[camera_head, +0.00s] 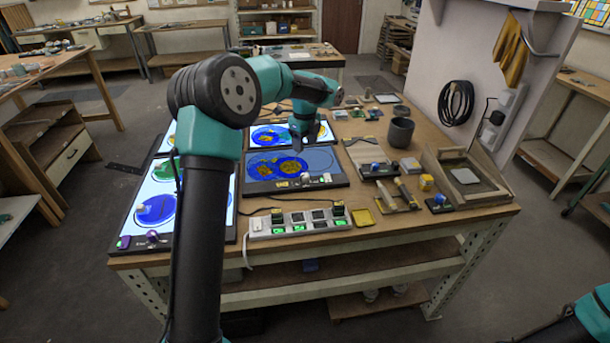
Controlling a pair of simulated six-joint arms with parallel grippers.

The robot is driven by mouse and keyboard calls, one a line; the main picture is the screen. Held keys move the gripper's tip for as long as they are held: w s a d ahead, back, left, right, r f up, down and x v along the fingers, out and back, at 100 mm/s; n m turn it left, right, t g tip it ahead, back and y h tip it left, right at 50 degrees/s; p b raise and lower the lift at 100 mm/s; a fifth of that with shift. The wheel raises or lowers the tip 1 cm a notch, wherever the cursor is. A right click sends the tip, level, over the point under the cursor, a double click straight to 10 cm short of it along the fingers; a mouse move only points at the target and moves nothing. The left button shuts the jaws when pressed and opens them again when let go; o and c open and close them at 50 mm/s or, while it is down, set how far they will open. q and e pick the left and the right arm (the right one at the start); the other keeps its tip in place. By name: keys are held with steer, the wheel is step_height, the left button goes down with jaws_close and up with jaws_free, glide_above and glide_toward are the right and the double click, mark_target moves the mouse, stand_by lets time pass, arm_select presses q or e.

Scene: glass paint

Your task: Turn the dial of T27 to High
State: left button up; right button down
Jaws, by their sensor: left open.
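No label reading T27 can be made out, so I cannot tell which dial belongs to it. Small knobs sit on the front edge of the dark middle panel (262,186), among them a pale knob (327,178). The lit left panel (225,232) has a purple knob (124,242) and a dark knob (152,237) at its front. Dial settings are too small to read. My left gripper (300,146) is open and points down over the far side of the middle panel, apart from those knobs. My right gripper is out of view; only part of its arm shows at bottom right.
A power strip (262,231) with green lights and plugs lies along the bench's front. A dark cup (400,132), a wooden tray (486,197), a small yellow tray (363,217) and small tools crowd the right side. My left arm hides part of the left panel.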

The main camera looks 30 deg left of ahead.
mark_target(305, 175)
arm_select(q)
step_height(305, 175, down, 13)
steer(key=shift+f, duration=0.2)
stand_by(0.3)
steer(key=c, duration=0.9)
steer(key=shift+c, duration=0.2)
